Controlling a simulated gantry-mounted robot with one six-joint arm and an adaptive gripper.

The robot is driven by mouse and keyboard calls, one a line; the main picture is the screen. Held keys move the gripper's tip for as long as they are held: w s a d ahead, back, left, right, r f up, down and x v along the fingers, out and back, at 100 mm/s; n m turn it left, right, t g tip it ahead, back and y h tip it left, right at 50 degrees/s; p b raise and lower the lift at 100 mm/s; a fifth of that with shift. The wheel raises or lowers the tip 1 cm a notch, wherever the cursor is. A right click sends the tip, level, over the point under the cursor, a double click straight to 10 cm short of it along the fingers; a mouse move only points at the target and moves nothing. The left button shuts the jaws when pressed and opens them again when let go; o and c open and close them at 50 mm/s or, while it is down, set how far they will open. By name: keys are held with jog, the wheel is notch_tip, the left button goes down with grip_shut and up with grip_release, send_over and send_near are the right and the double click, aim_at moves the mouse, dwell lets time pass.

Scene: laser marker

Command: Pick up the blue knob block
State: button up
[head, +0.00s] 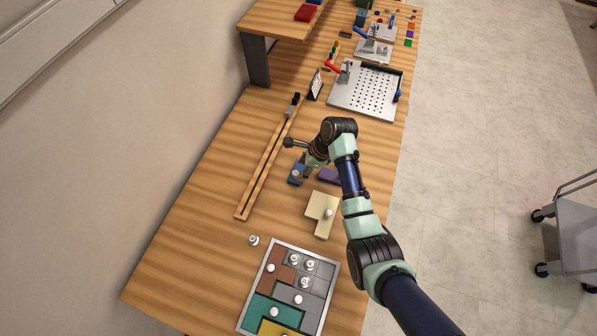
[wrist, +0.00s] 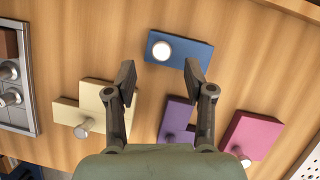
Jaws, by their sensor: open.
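The blue knob block (wrist: 190,54) is a flat blue rectangle with a round white knob (wrist: 161,50) near its left end in the wrist view. It lies on the wooden table. In the head view the blue block (head: 294,178) is partly hidden by my gripper (head: 308,172). In the wrist view my gripper (wrist: 160,82) is open and empty, its two fingers apart, with the block just beyond the fingertips. The knob shows in the gap between the fingers' lines. I cannot tell the fingertips' height above the block.
A cream block (wrist: 92,100), a purple block (wrist: 177,115) and a pink block (wrist: 250,136) lie close by. A metal-framed tray (head: 285,242) of coloured pieces stands nearer the front, with a loose knob (head: 254,240) beside it. A slotted wooden rail (head: 262,170) lies to the left.

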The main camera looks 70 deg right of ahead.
aim_at(297, 172)
jog(key=b+x, duration=0.1)
jog(key=x, duration=0.4)
jog(key=shift+w, duration=0.2)
grip_shut()
